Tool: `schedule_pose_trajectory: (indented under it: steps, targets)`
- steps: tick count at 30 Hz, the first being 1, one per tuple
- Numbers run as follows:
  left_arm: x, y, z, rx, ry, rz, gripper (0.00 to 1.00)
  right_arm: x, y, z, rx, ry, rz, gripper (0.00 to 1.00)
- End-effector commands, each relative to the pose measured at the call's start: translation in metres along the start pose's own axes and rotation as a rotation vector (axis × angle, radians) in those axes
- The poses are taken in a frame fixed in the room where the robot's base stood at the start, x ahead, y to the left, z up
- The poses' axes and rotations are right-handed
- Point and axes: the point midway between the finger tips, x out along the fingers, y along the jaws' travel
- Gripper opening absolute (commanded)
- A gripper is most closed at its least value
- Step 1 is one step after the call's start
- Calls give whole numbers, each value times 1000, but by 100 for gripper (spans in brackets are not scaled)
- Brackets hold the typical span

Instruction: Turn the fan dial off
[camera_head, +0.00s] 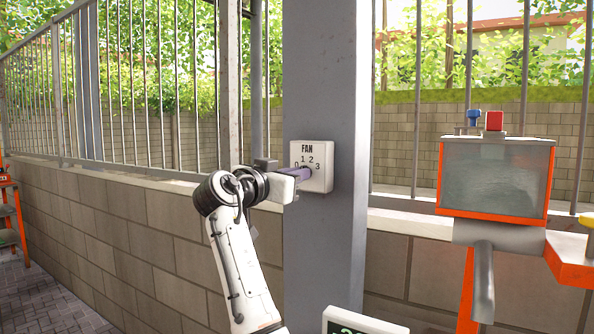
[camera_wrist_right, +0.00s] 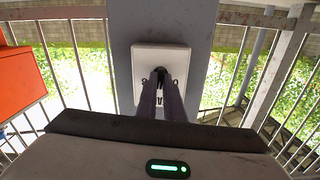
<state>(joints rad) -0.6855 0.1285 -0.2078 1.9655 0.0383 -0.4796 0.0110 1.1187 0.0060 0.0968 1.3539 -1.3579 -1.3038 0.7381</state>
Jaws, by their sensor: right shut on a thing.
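The fan panel (camera_head: 321,163) is a white plate on a grey post, marked FAN with the numbers 0, 1, 2 and 3 around its dial. My right gripper (camera_head: 301,173) reaches the panel from the left, with its fingertips at the dial. In the right wrist view the panel (camera_wrist_right: 160,60) is straight ahead and the two dark fingers (camera_wrist_right: 160,76) come close together on the dial. The dial is mostly hidden by the fingers, so I cannot read which number it points to. My left gripper is not in view.
The grey post (camera_head: 325,90) stands before a low block wall (camera_head: 140,225) with metal railings. An orange-framed machine (camera_head: 494,180) with red and blue parts on top stands to the right. A shelf (camera_head: 10,215) is at the far left edge.

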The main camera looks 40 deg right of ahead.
Motion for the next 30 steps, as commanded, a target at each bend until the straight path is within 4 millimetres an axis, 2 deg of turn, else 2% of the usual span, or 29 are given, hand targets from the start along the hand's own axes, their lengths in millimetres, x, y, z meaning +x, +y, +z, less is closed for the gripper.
schedule_pose_trajectory:
  steps: [17,30]
  targets:
    - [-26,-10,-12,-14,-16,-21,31,0,-2,-3,-548,-1,0,0]
    - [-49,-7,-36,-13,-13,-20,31,-1,-2,-2,-937,-1,-1,0]
